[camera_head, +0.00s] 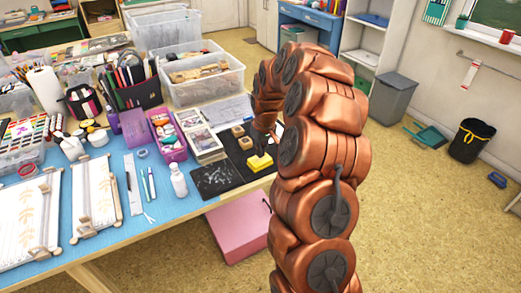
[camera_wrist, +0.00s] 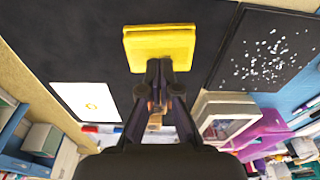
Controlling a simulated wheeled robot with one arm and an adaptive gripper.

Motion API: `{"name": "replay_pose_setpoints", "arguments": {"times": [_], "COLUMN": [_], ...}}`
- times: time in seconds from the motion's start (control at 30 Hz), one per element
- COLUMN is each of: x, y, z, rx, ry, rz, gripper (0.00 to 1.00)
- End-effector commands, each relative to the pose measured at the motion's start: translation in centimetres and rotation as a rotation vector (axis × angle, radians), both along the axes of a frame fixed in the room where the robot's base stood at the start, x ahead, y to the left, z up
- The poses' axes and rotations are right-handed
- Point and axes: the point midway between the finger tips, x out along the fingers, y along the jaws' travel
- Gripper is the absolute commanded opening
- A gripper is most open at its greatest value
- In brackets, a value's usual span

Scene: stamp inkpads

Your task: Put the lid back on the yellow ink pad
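The yellow ink pad (camera_head: 261,162) lies on a dark mat near the table's front edge. In the wrist view its yellow square block (camera_wrist: 160,42) shows a broad face and a layered near side, and I cannot tell lid from base there. No separate yellow lid shows elsewhere. My gripper (camera_wrist: 160,66) has its fingertips close together at the block's near edge, overlapping it in the picture. I see nothing gripped between them. Whether they touch the block is not clear. In the head view, my arm partly hides the gripper and the area beside the pad.
A white card (camera_wrist: 87,100) with a yellow mark lies on the dark mat. Wooden stamps (camera_head: 241,138) stand behind the pad. A speckled black sheet (camera_head: 215,179) lies to its left, with a white bottle (camera_head: 179,181) beyond. A pink box (camera_head: 238,226) is below the table edge.

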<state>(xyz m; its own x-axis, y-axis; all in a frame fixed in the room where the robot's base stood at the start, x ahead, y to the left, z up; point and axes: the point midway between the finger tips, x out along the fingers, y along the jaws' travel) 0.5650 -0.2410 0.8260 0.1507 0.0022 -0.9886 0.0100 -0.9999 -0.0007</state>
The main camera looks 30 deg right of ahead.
Motion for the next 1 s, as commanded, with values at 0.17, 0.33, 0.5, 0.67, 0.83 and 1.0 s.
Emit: {"name": "replay_pose_setpoints", "arguments": {"times": [0.17, 0.33, 0.5, 0.67, 0.83, 1.0], "x": [0.0, 0.0, 0.0, 0.0, 0.0, 0.0], "y": [0.0, 0.0, 0.0, 0.0, 0.0, 0.0], "z": [-0.5, -0.9, -1.3, -1.7, -1.8, -1.8], "rx": [0.0, 0.0, 0.0, 0.0, 0.0, 0.0], "ry": [0.001, 0.001, 0.001, 0.001, 0.001, 0.001], "rz": [0.0, 0.0, 0.0, 0.0, 0.0, 0.0], "gripper": [0.0, 0.0, 0.0, 0.0, 0.0, 0.0]}}
